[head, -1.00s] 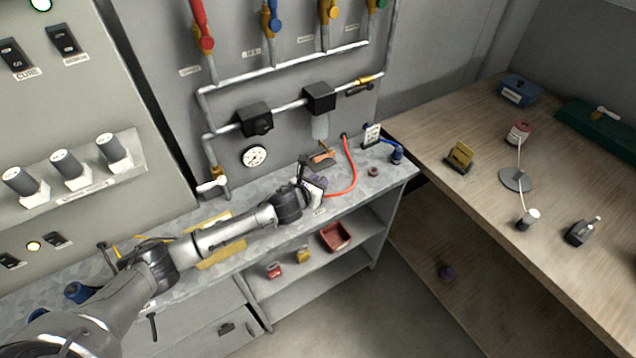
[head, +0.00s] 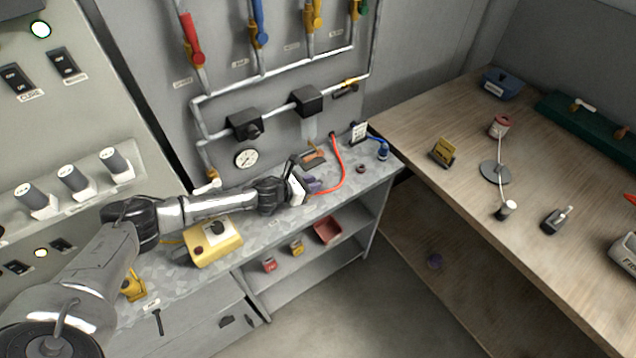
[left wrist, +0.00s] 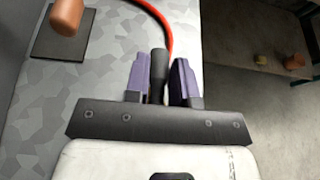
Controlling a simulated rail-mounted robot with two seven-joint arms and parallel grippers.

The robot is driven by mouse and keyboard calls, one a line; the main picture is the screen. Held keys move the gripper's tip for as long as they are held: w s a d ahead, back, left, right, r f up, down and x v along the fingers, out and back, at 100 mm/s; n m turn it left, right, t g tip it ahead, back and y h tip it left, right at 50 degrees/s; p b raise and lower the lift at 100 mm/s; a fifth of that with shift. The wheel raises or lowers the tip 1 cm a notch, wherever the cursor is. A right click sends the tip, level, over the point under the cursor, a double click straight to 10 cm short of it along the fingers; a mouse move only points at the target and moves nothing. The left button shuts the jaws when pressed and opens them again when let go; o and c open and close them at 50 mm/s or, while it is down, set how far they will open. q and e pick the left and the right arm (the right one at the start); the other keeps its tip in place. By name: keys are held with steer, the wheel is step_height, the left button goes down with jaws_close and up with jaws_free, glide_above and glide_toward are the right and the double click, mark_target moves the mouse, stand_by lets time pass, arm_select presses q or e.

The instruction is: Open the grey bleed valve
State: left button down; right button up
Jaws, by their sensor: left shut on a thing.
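A valve with a pale grey-white handle (head: 207,186) sits at the lower left end of the wall pipework in the head view, on a brass body. Another brass valve with a dark handle (head: 345,90) is on the pipe to the upper right. I cannot tell for sure which is the grey bleed valve. My left gripper (head: 312,184) is low over the bench near the red hose, to the right of the pale handle and apart from both valves. In the left wrist view its purple fingers are shut on a black cylindrical thing (left wrist: 158,75). My right gripper is not in view.
The red hose (head: 338,155) curves beside my left gripper. A yellow box (head: 225,250) stands on the bench (head: 280,232) below my left arm. Black pipe units (head: 308,101) and a gauge (head: 246,158) are on the wall. A wooden table (head: 420,130) is at right.

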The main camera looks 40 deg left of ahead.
arm_select(q)
steer(key=shift+d, duration=0.1)
steer(key=c, duration=1)
jaws_free()
steer(key=shift+o, duration=0.2)
